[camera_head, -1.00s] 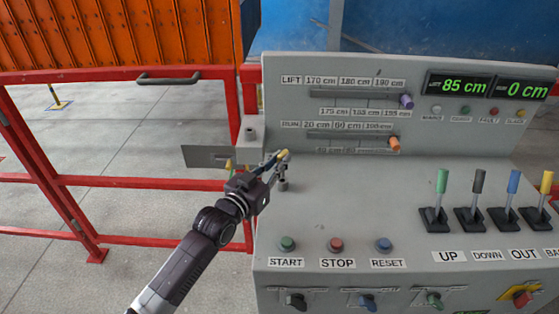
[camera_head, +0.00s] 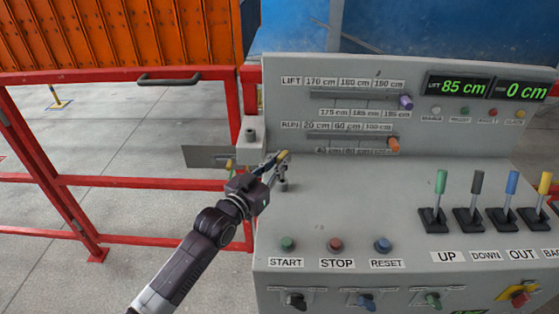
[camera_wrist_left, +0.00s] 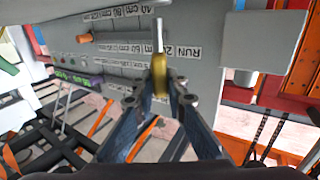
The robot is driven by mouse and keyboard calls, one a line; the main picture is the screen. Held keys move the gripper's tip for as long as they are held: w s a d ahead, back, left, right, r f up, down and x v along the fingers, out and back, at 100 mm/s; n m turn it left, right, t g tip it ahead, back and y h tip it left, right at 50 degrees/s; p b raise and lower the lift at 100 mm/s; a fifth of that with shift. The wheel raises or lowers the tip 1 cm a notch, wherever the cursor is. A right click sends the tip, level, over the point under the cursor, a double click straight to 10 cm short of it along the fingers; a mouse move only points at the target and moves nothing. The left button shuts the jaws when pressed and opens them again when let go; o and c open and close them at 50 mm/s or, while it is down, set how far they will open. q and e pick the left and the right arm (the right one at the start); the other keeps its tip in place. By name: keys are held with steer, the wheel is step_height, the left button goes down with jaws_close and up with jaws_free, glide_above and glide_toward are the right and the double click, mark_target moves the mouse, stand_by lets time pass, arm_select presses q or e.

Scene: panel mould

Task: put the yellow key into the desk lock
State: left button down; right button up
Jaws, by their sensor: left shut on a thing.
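The yellow key (camera_head: 283,154) is between the fingertips of my left gripper (camera_head: 272,163), which is shut on it above the left part of the grey desk. In the left wrist view the key's yellow body (camera_wrist_left: 160,76) sits between the two fingers, and its thin grey shaft (camera_wrist_left: 159,36) points up in the picture. A short grey cylinder (camera_head: 283,186) stands on the desk just below the gripper; I cannot tell whether it is the desk lock. No keyhole is clear. My right gripper is not in view.
A grey upright panel with a purple slider knob (camera_head: 405,102) and an orange one (camera_head: 393,144) rises behind. Push buttons (camera_head: 335,244) and several levers (camera_head: 440,190) stand on the desk. A grey plate (camera_head: 205,157) juts out at the left, before red rails.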

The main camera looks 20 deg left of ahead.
arm_select(q)
steer(key=shift+f+b, duration=1.35)
steer(key=shift+f, duration=0.65)
steer(key=c, duration=1.8)
jaws_free()
steer(key=shift+c, duration=0.2)
steer(key=shift+s+f, duration=0.1)
steer(key=v, duration=1.2)
